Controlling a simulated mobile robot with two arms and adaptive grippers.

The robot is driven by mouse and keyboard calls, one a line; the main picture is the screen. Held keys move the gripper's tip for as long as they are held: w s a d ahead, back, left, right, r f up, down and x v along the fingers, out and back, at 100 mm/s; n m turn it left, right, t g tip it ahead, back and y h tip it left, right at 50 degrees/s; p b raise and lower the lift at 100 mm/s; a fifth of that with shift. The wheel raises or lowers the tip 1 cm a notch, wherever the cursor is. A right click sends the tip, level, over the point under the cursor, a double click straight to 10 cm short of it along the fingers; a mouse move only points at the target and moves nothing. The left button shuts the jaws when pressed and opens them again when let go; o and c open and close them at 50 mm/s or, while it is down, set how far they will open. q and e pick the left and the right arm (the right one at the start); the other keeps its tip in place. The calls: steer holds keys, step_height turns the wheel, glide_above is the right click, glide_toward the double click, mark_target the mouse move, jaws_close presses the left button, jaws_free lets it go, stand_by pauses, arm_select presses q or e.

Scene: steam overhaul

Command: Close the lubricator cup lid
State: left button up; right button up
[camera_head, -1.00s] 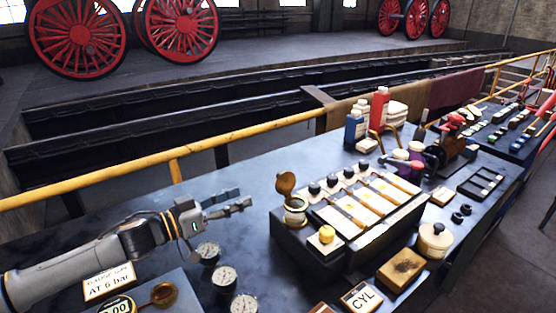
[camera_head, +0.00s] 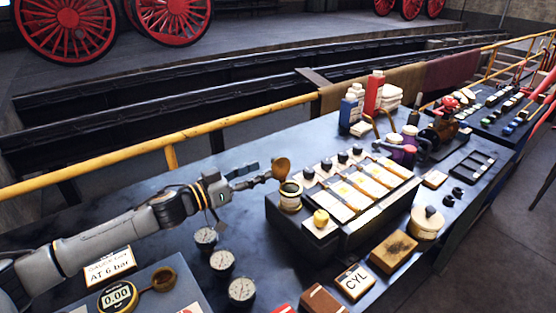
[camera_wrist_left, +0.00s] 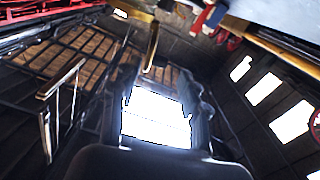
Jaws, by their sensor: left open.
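The lubricator cup (camera_head: 290,197) stands at the left end of the dark block on the bench in the head view. Its round brass lid (camera_head: 281,168) stands up open above the rim. My left gripper (camera_head: 257,173) comes in from the left with its fingers apart and empty. Its fingertips are just left of the lid, close to it; I cannot tell whether they touch. The left wrist view looks up at roof windows, and I cannot clearly make out the cup there. My right gripper is not in view.
Several white plates with black knobs (camera_head: 357,150) sit on the block beside the cup. Round gauges (camera_head: 222,261) lie below my left arm. A yellow rail (camera_head: 230,121) runs behind the bench.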

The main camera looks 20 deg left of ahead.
mark_target(278, 162)
arm_select(q)
steer(key=p+x, duration=0.1)
steer(key=x, duration=0.4)
steer(key=shift+w+d+r+p, duration=0.15)
steer(key=shift+w+p, duration=0.15)
steer(key=shift+w+d, duration=0.35)
steer(key=shift+w, duration=0.2)
steer(key=shift+c, duration=0.2)
jaws_close()
